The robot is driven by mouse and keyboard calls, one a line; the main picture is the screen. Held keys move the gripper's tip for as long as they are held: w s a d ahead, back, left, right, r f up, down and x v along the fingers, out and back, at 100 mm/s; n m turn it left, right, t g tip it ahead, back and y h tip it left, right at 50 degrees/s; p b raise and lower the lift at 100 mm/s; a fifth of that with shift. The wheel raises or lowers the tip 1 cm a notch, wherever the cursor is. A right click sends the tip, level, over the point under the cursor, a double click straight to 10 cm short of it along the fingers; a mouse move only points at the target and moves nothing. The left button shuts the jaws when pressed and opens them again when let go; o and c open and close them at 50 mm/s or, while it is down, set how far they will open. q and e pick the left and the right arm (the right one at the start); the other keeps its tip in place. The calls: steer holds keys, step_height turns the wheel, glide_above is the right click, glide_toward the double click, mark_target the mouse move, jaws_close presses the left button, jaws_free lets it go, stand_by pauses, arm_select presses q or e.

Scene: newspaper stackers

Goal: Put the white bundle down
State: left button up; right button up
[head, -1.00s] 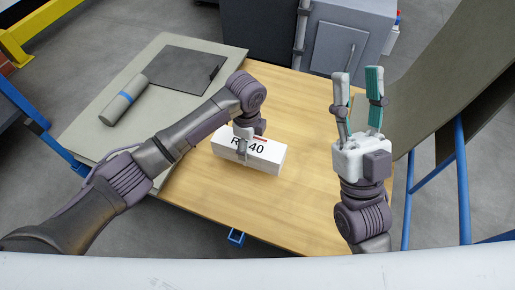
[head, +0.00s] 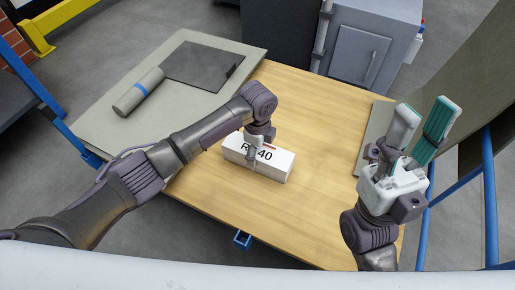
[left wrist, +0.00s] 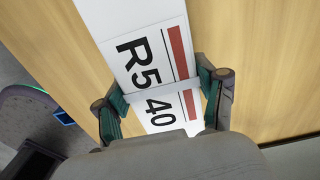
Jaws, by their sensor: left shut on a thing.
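The white bundle (head: 272,166) is a long white block with black lettering and a red stripe on top. It is at the middle of the wooden table (head: 300,215) in the head view, and the left wrist view shows its lettered top (left wrist: 135,30) with a pale band across it. My left gripper (head: 256,152) is above the bundle and shut on it, with green-padded fingers on both sides in the left wrist view (left wrist: 166,102). Whether its underside touches the table is hidden. My right gripper (head: 420,128) is open and empty, fingers up, over the table's right side.
A grey cabinet (head: 362,50) stands behind. A curved grey sheet (head: 475,75) rises at the right. Bare wood lies around the bundle.

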arm_select(q)
steer(key=shift+r, duration=0.1)
steer(key=o, duration=1.8)
